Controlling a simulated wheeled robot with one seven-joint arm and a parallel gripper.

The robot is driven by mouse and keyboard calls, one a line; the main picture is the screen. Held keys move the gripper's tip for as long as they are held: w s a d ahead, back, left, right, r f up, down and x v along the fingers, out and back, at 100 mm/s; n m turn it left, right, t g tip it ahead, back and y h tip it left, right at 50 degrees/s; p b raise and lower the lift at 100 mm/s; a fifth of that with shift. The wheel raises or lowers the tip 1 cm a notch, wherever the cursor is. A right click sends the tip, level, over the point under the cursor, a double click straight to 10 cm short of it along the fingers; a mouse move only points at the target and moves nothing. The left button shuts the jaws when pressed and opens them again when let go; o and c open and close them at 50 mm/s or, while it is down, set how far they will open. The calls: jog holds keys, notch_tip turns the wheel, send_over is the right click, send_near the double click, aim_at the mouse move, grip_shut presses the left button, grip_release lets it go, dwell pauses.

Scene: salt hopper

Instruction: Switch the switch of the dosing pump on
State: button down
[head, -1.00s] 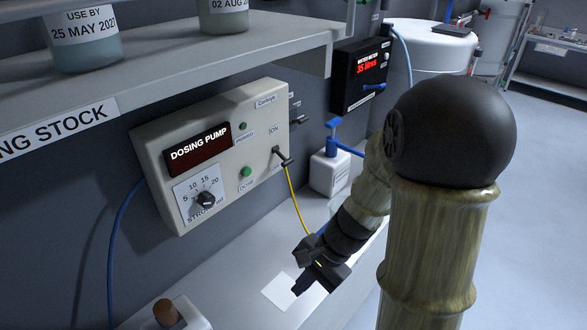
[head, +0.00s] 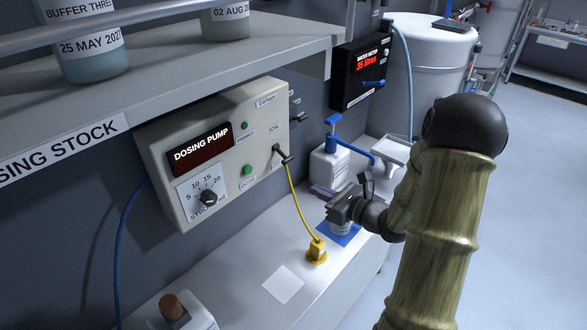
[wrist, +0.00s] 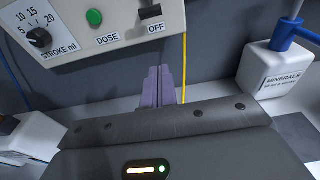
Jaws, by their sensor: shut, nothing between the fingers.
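The dosing pump (head: 162,150) is a cream box on the wall with a dark nameplate. Its switch (head: 281,154) is a dark lever at the panel's right side, tilted down towards the OFF label; in the wrist view its end shows (wrist: 150,11) just above that label (wrist: 156,28). My gripper (head: 320,190) is below and right of the switch, apart from it. Its purple fingers (wrist: 159,74) are shut together and empty, pointing towards the wall under the pump.
A yellow cable (head: 293,198) hangs from the pump to a yellow fitting (head: 316,252) on the bench. A white minerals bottle with a blue pump top (head: 332,134) stands behind my gripper. A shelf (head: 200,65) overhangs the pump. A blue mat (head: 338,236) lies below my gripper.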

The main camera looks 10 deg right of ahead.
aim_at(288, 160)
jog(key=shift+w, duration=0.1)
jog(key=w+a+r+p, duration=0.2)
jog(key=w+a+p, duration=0.3)
jog(key=w+p, duration=0.2)
jog(key=shift+w+a+r, duration=0.15)
jog(key=shift+a+r, duration=0.05)
jog(key=shift+r, duration=0.05)
jog(key=shift+d+r, duration=0.1)
jog(key=shift+d, duration=0.05)
dwell(0.6)
jog(key=shift+s+r, duration=0.1)
jog(key=shift+s, duration=0.1)
